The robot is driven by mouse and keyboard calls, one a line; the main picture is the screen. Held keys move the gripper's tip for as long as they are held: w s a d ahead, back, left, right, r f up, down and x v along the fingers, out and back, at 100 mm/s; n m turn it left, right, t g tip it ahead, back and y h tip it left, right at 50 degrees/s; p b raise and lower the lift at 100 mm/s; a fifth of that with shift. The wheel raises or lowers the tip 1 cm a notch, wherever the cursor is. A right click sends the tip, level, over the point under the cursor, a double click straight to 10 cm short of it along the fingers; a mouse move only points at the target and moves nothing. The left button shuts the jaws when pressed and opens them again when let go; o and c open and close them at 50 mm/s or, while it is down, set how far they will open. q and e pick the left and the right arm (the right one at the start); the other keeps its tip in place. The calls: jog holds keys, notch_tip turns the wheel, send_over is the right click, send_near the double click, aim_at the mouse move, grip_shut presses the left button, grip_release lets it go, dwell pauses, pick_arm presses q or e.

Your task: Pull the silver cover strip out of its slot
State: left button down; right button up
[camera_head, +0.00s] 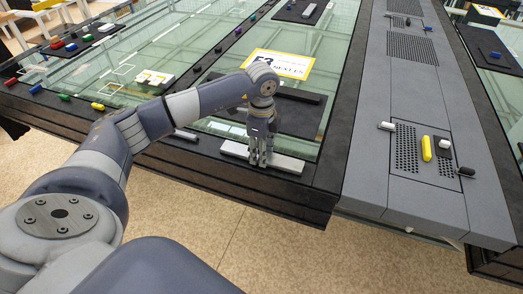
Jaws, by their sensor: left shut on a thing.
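The silver cover strip (287,163) lies along the near edge of the dark glazed frame, left of the grey panel. My left gripper (259,161) points down over the middle of the strip and is shut on it. The gripper's fingers hide the middle of the strip; both ends show. I cannot tell whether the strip sits in its slot or is raised. My right gripper is not in view.
A grey panel (365,165) with perforated areas stands at the right, holding a yellow piece (426,148) and small black and white pieces. A white-and-yellow sign (283,65) lies on the glass behind the gripper. Small coloured blocks sit at the left. Tiled floor is free in front.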

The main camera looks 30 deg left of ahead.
pick_arm(q)
jog(key=shift+w+a+r, duration=0.1)
jog(key=shift+w+r, duration=0.1)
jog(key=shift+r, duration=0.2)
jog(key=shift+s+r+p, duration=0.2)
jog(key=shift+r+p, duration=0.15)
jog(key=shift+p, duration=0.05)
jog(key=shift+r+p, duration=0.55)
jog(key=shift+r, duration=0.05)
jog(key=shift+r+p, duration=0.35)
jog(key=shift+r, duration=0.25)
jog(key=shift+f, duration=0.1)
